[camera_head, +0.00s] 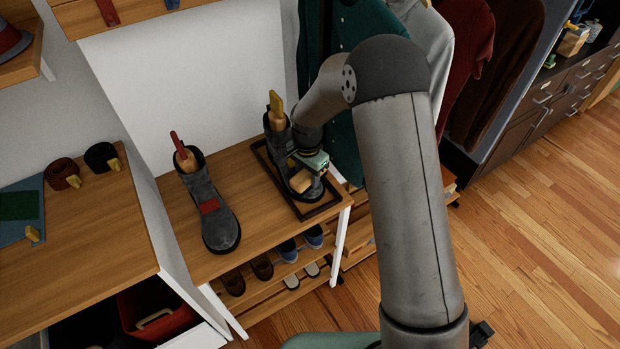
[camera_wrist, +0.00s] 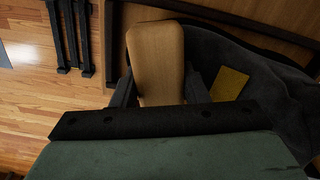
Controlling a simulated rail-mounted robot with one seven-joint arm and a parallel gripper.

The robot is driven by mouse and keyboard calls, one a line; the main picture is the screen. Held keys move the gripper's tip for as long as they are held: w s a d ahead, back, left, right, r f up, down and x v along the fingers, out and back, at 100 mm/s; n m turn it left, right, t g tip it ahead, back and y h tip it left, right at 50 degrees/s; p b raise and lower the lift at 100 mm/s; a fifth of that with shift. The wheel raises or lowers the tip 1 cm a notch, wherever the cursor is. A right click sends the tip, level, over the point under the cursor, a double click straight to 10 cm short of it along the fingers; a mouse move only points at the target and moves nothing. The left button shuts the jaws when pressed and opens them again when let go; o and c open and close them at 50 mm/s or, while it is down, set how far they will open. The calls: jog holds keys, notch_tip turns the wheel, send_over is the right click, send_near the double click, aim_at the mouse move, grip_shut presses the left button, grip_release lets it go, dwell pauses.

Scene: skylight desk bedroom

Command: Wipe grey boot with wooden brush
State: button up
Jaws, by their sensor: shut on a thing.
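The wooden brush (camera_head: 300,181) is held in my gripper (camera_head: 307,168); it also shows in the wrist view (camera_wrist: 155,55), pale wood between the two dark fingers. A grey boot (camera_head: 277,146) with a yellow-handled insert stands upright in a dark tray frame (camera_head: 318,213) on the wooden bench. My gripper and the brush are over its foot part, which they partly hide. In the wrist view the boot (camera_wrist: 285,100), with a yellow patch, lies right beside the brush. Whether the brush touches the boot cannot be told.
A second grey boot (camera_head: 213,215) with a red patch and red-handled insert stands left on the bench (camera_head: 185,258). Shoes (camera_head: 262,267) fill the shelf below. Hanging coats (camera_head: 345,30) are close behind my arm. A wooden desk (camera_head: 90,230) with rolled belts is at left.

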jog(key=shift+w+a, duration=0.25)
jog(key=shift+w, duration=0.15)
jog(key=r, duration=0.2)
jog(key=r+p, duration=0.1)
jog(key=shift+w+a, duration=0.15)
jog(key=shift+w, duration=0.1)
jog(key=shift+r+p, duration=1.3)
jog(key=shift+r, duration=1.45)
